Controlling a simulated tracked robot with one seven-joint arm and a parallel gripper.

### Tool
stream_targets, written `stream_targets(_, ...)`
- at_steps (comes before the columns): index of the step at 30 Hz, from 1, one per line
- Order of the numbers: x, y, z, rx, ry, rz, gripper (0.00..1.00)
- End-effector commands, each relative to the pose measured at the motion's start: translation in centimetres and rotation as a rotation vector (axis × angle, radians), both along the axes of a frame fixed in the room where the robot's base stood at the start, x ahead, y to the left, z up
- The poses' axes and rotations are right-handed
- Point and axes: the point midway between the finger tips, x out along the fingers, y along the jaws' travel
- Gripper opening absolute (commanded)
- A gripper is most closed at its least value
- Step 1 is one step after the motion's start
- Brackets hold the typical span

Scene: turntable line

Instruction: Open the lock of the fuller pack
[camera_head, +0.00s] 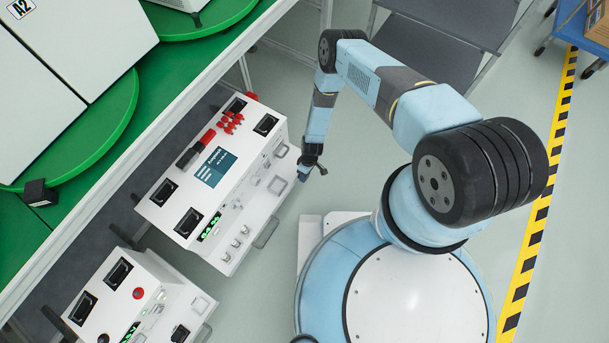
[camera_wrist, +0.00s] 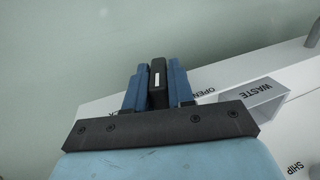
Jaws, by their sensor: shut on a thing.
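A large white pack (camera_head: 228,255) stands in the middle of the head view, with a green display (camera_head: 211,226) whose digits I cannot read surely. A second white pack (camera_head: 150,262) stands at the lower left; its green display (camera_head: 130,331) is partly cut off. My gripper (camera_head: 312,167) is low at the right side of the large pack. In the wrist view, the blue fingers of my gripper (camera_wrist: 158,72) are shut on a black lever (camera_wrist: 158,92) with a white mark. The word OPEN shows on the white surface right of it. The lever's base is hidden.
A grey-walled holder marked WASTE (camera_wrist: 262,98) is right of the fingers in the wrist view; the word SHIP shows farther right. Green turntables (camera_head: 105,125) line the left. A yellow-black floor stripe (camera_head: 535,215) runs at right. Grey floor is open beyond the large pack.

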Motion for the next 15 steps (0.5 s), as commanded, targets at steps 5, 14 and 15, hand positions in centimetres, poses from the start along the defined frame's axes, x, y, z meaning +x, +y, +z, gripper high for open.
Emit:
stream_targets(5,0.32,-0.18,0.01,-0.049,-0.085,0.004,0.00)
stream_targets(14,0.39,-0.21,0.02,-0.106,-0.187,0.002,0.00)
stream_targets(15,0.38,-0.19,0.03,-0.112,-0.196,0.001,0.00)
